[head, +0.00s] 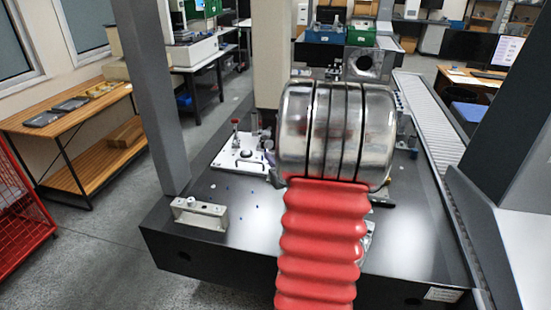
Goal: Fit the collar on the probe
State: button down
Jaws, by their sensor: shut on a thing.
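My own arm, a shiny metal drum with a red ribbed sleeve, fills the middle of the head view and covers the centre of the dark table (270,231). My gripper does not show; it is likely hidden behind this arm. I cannot make out the collar or what the gripper holds. I cannot identify the probe for certain either. A white fixture plate (232,162) with a red-topped post (235,134) and dark clamp parts lies on the table left of my arm.
A metal block (200,214) sits near the table's front left. A grey part with a round hole (370,64) shows behind my arm. Grey columns (150,95) stand at both sides. A roller track (432,115) runs along the right. The table's left front is mostly clear.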

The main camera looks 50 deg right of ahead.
jog(key=shift+r, duration=0.2)
dwell(0.3)
dwell(0.4)
jog(key=c, duration=1.4)
grip_release()
jog(key=shift+c, duration=0.2)
jog(key=v, duration=1.3)
jog(key=shift+s+a, duration=0.25)
jog(key=shift+s, duration=0.05)
jog(key=shift+w, duration=0.15)
